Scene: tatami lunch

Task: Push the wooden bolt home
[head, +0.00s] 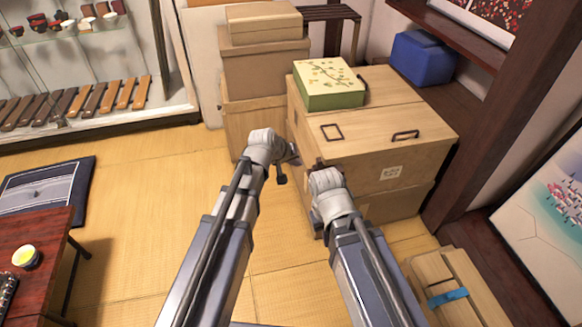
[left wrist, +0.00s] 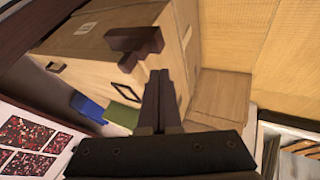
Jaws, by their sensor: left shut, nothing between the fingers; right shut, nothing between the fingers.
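The wooden bolt (left wrist: 137,43) is a dark brown block on the side of a light wooden chest (head: 335,130), which also shows in the left wrist view (left wrist: 92,50). My left gripper (head: 293,157) is beside the chest's left side. In the left wrist view its two fingers (left wrist: 159,78) are together and empty, with their tips close to the bolt; I cannot tell whether they touch it. My right gripper (head: 316,172) is at the chest's near left corner, shut and empty, its fingers mostly hidden by its wrist. In the head view, the bolt is largely hidden near the grippers.
A green patterned box (head: 329,84) lies on the chest. Stacked boxes (head: 264,70) stand behind to the left, and a blue box (head: 422,58) sits on a shelf at right. A small crate (head: 440,275) is at front right.

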